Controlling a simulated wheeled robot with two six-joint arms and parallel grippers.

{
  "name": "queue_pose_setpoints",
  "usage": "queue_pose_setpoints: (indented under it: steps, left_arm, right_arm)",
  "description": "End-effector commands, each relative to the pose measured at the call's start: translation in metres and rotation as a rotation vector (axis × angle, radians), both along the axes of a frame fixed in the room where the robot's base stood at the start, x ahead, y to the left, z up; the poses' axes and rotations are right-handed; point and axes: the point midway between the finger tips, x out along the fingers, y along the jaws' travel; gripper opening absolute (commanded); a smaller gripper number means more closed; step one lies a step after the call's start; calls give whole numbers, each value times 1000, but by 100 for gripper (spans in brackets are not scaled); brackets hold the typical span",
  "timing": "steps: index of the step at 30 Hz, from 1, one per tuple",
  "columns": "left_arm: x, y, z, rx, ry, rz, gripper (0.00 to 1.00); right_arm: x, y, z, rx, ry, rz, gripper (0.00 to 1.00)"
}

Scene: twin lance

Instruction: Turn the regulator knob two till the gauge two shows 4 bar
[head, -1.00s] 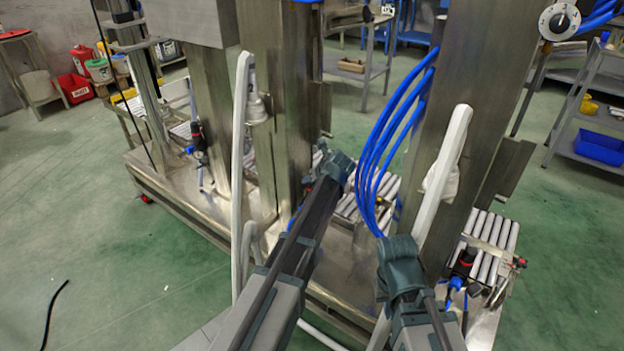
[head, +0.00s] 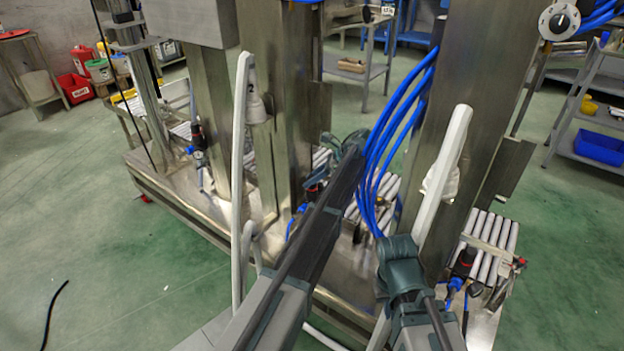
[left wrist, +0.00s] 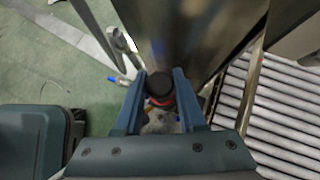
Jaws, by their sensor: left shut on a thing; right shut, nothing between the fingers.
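In the left wrist view my left gripper (left wrist: 161,76) has its two blue fingers on either side of a dark round knob with a red ring (left wrist: 160,88), and it is shut on this regulator knob. The knob sits beside a steel column. In the head view my left wrist and arm largely hide this knob, and I cannot read a number on it. No readable face of gauge two shows. My right arm comes in at the bottom of the head view; its fingers are hidden.
Other regulators stand at the left (head: 198,138) and the right (head: 465,262). Blue hoses (head: 388,145) hang close to my left wrist. White lances (head: 238,170) (head: 440,175) rise nearby. A roller conveyor (left wrist: 285,105) lies right of the knob.

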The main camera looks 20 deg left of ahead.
Motion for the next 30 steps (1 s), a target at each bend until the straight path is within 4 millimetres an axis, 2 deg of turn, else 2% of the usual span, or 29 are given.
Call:
queue_pose_setpoints:
  steps: [6, 15, 30]
  left_arm:
    - [3, 0, 0, -1, 2, 173, 0]
    - [1, 0, 0, -3, 2, 333, 0]
    - [-1, 0, 0, -3, 3, 404, 0]
  right_arm:
    - [0, 0, 0, 0, 0, 0, 0]
    - [0, 0, 0, 0, 0, 0, 0]
    - [0, 0, 0, 0, 0, 0, 0]
